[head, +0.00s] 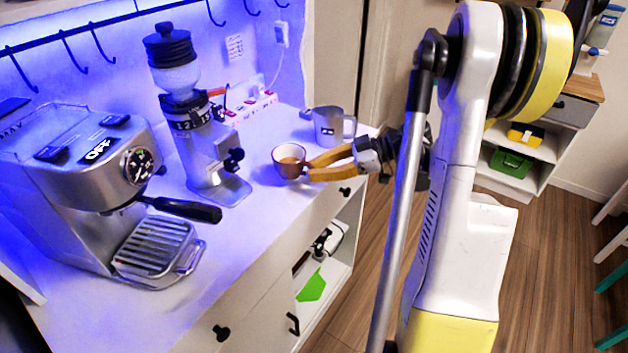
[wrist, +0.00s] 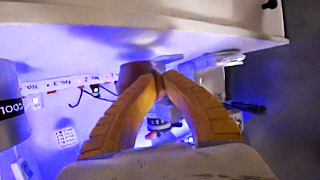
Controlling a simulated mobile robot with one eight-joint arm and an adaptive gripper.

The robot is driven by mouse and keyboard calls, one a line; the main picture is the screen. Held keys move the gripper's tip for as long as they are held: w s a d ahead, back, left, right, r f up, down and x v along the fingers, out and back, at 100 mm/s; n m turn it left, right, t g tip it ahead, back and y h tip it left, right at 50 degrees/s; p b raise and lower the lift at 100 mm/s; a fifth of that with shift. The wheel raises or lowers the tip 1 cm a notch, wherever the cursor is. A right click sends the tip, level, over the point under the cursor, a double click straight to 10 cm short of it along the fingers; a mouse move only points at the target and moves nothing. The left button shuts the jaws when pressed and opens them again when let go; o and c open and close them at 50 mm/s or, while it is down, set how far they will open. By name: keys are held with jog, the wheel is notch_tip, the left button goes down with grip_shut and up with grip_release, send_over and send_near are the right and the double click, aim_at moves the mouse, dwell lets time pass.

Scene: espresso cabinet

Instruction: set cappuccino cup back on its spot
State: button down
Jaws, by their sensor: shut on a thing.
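The small brown cup (head: 287,165) with a pale interior and coffee-coloured contents is near the right part of the white counter. My gripper (head: 306,168), with yellow-orange fingers, reaches in from the right and is shut on the cup's right side. The cup looks upright; I cannot tell whether its base touches the counter. In the wrist view the fingertips (wrist: 158,70) meet at the cup (wrist: 134,72), which is partly hidden behind them. No marked spot for the cup is clearly visible.
A metal pitcher (head: 328,128) stands just behind and right of the cup. A grinder (head: 205,150) stands to its left, and an espresso machine (head: 95,190) farther left. A power strip (head: 250,107) lies along the wall. The counter in front of the cup is clear.

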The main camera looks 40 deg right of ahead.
jog(key=shift+f, duration=0.95)
jog(key=shift+f+b, duration=0.1)
jog(key=shift+b, duration=0.2)
jog(key=shift+f, duration=0.15)
jog(key=c, duration=1.6)
grip_release()
